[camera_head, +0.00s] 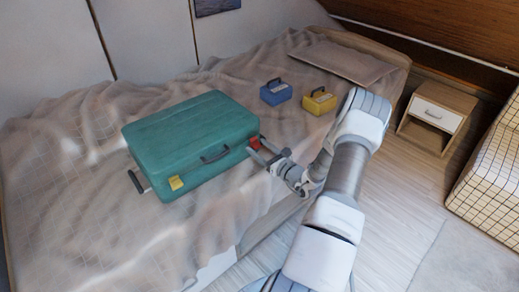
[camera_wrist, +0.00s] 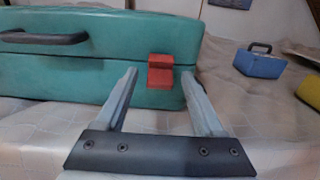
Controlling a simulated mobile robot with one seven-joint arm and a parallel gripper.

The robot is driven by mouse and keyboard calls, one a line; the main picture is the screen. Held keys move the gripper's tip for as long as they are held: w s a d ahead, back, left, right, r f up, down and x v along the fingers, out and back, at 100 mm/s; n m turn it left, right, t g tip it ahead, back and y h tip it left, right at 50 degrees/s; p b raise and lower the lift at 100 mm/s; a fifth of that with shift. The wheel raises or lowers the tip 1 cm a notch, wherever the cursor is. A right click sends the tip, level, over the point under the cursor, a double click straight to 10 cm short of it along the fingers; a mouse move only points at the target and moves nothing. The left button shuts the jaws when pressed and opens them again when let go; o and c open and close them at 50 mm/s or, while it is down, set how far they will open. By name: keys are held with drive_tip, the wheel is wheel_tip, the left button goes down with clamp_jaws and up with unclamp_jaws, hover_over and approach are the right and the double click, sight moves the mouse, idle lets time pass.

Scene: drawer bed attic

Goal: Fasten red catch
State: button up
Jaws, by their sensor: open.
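A teal suitcase (camera_head: 190,138) lies shut on the bed, with a dark handle (camera_head: 215,154) on its front. The red catch (camera_wrist: 160,72) sits at the right end of the suitcase front, across the seam between lid and base; in the head view (camera_head: 254,143) it is small and partly hidden by my gripper. A yellow catch (camera_head: 176,183) is at the other end of the front. My gripper (camera_wrist: 158,72) is open and empty, its two fingers pointing at the suitcase on either side of the red catch. I cannot tell whether the fingers touch it.
A small blue case (camera_head: 275,94) and a small yellow case (camera_head: 319,103) stand on the bed behind my arm. The rumpled bed cover (camera_head: 80,235) is clear in front of the suitcase. A nightstand (camera_head: 437,112) stands at the right.

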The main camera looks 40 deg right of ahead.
clamp_jaws()
drive_tip(key=r+g+p, duration=0.1)
drive_tip(key=p, duration=0.2)
drive_tip(key=shift+w+r, duration=0.15)
drive_tip(key=shift+w, duration=0.05)
drive_tip(key=g+p, duration=0.2)
drive_tip(key=p, duration=0.1)
drive_tip(key=shift+w+a+r, duration=0.1)
drive_tip(key=shift+w+r, duration=0.25)
drive_tip(key=shift+w, duration=0.05)
drive_tip(key=shift+w+g+p, duration=0.2)
drive_tip(key=shift+g+p, duration=0.35)
drive_tip(key=shift+g, duration=0.15)
drive_tip(key=shift+f, duration=0.15)
unclamp_jaws()
